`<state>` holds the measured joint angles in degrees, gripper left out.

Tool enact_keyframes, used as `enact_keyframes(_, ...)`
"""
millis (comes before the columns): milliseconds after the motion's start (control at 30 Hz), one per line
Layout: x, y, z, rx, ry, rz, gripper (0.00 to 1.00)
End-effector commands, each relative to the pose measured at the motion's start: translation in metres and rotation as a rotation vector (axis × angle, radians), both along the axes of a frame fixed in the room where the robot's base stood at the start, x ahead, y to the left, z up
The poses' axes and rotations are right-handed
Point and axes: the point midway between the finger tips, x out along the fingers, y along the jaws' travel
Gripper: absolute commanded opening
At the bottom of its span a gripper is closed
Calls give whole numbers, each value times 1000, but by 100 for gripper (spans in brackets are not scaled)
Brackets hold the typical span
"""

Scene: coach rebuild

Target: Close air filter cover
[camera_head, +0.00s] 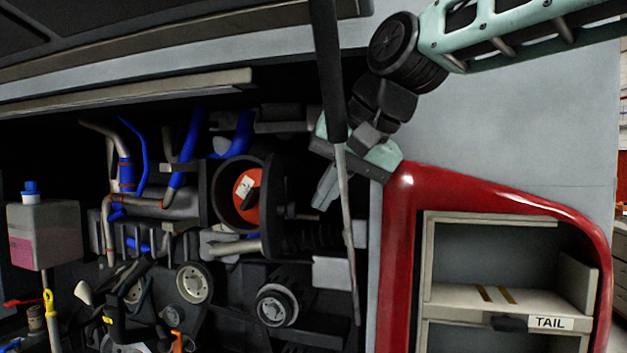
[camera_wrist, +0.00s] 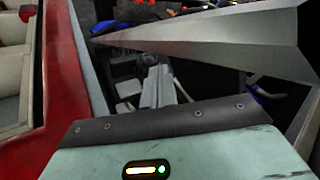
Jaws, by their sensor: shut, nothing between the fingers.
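The round black air filter housing (camera_head: 216,194) is in the engine bay, left of my gripper in the head view. An orange-red disc (camera_head: 247,188) with a pale label shows inside its round opening. The filter opening is not clearly seen in the wrist view.
A long strut (camera_head: 345,200) hangs in front of my gripper; a grey bar (camera_wrist: 225,38) crosses the wrist view close by. The red bodywork (camera_head: 398,240) and open TAIL compartment (camera_head: 505,220) are at the right. Blue hoses (camera_head: 185,150) and pulleys (camera_head: 194,283) fill the bay.

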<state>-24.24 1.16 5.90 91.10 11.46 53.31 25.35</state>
Motion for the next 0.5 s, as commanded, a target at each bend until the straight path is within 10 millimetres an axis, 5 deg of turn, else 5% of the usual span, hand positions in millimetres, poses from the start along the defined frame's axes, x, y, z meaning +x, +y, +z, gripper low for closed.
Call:
enact_keyframes(200, 1, 18, 0, -2, 1, 1, 0)
enact_keyframes(500, 2, 20, -1, -1, 1, 0, 0)
